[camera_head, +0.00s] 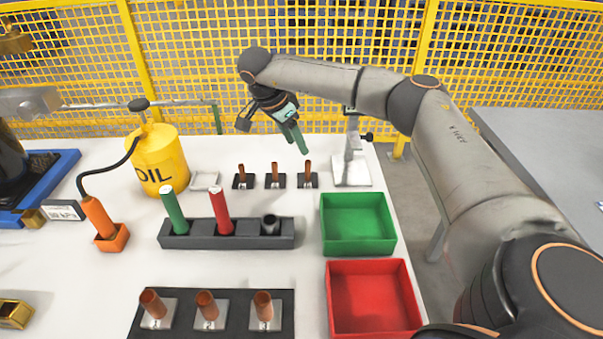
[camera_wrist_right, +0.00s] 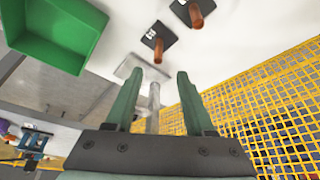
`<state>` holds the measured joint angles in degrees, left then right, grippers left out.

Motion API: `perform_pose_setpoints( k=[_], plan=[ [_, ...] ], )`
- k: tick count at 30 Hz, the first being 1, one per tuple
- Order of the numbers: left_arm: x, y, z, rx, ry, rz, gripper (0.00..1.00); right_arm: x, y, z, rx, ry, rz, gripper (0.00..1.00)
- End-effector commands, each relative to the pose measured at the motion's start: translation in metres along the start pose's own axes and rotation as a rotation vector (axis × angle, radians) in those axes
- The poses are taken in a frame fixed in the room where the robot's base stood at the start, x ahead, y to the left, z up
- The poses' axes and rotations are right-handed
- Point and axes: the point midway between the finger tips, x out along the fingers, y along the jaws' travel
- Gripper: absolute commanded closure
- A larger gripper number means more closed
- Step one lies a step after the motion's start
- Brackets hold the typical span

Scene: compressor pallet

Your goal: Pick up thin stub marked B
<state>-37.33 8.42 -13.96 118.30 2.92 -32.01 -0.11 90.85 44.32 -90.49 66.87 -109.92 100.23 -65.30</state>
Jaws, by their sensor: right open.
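Three thin copper-coloured stubs stand upright on small black bases at the back of the white table: the left one (camera_head: 243,173), the middle one (camera_head: 275,170) and the right one (camera_head: 308,168). Their letters are too small to read, so I cannot tell which is B. My right gripper (camera_head: 297,142) is open and empty, above and behind the right stub. In the right wrist view, its green fingers (camera_wrist_right: 157,80) are apart, with the right stub (camera_wrist_right: 159,50) beyond the tips and the middle stub (camera_wrist_right: 196,17) farther up. My left gripper is not in view.
A metal stand (camera_head: 351,172) is close beside the right stub. Green (camera_head: 358,245) and red (camera_head: 370,330) bins stand at right front. A dark rack (camera_head: 255,242) holds green and red cylinders. Thicker copper stubs stand at the front. A yellow oil can (camera_head: 158,160) is left; yellow fencing (camera_head: 190,45) is behind.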

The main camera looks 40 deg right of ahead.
Motion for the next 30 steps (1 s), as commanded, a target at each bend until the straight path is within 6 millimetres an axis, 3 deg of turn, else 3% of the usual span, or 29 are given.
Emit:
perform_pose_setpoints(
  k=[1, 6, 13, 21, 30],
  plan=[
    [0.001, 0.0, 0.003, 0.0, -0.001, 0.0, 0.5, 0.013, 0.001, 0.0, 0.001, 0.001, 0.005, 0.46],
    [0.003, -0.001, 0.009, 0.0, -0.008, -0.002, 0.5, 0.041, 0.001, 0.001, 0.001, -0.001, 0.003, 0.46],
    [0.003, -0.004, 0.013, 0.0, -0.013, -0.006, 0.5, 0.058, 0.001, 0.001, 0.001, -0.001, 0.002, 0.46],
    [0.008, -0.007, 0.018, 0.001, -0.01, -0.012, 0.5, 0.097, 0.002, 0.003, 0.001, -0.001, 0.002, 0.46],
    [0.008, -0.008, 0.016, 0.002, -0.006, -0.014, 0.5, 0.104, 0.002, 0.002, 0.0, -0.002, 0.001, 0.46]
  ],
)
